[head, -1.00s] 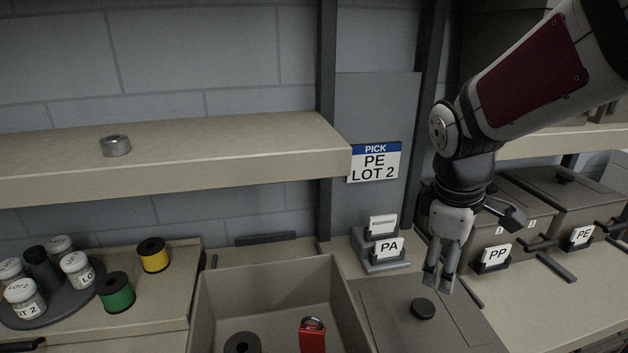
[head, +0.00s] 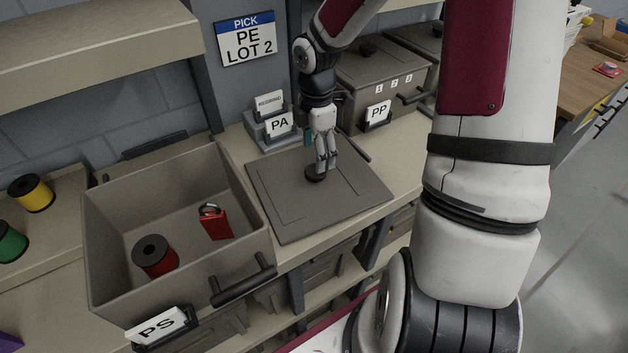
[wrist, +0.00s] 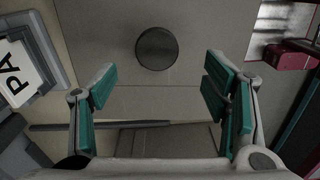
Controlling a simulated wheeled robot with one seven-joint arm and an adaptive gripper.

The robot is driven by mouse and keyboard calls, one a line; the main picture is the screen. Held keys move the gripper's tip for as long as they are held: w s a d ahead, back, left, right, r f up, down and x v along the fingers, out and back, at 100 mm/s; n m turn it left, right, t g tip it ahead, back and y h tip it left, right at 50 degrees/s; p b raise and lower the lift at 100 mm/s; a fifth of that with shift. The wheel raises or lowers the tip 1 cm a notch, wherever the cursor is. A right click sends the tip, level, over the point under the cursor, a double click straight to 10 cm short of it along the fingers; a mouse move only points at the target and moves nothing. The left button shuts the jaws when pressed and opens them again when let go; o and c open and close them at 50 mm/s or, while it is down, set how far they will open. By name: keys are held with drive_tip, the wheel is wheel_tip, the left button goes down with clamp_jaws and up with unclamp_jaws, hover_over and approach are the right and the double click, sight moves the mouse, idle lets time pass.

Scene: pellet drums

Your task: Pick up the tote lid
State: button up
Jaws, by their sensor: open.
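The tote lid (head: 355,198) is a flat grey-brown square panel lying on the bench, right of the open PS tote. Its round black knob (head: 315,175) stands up from it. In the wrist view the knob (wrist: 157,48) shows ahead of and between the fingers, with the lid's pale surface (wrist: 205,100) around it. My gripper (head: 323,167) points down over the knob, and its fingertips partly overlap it in the head view. In the wrist view my gripper (wrist: 160,88) is open, its teal pads wide apart with nothing between them. I cannot tell the exact height gap.
The open PS tote (head: 108,205) holds a red spool (head: 155,257) and a red padlock-like item (head: 215,222). A PA card holder (head: 272,130) stands close behind the lid. The lidded PP tote (head: 385,85) is to the back right. A PICK PE LOT 2 sign (head: 248,40) hangs behind.

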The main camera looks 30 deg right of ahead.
sight(316, 178)
drive_tip(key=shift+w+f, duration=0.2)
drive_tip(key=shift+f, duration=3.8)
drive_tip(key=c, duration=1.5)
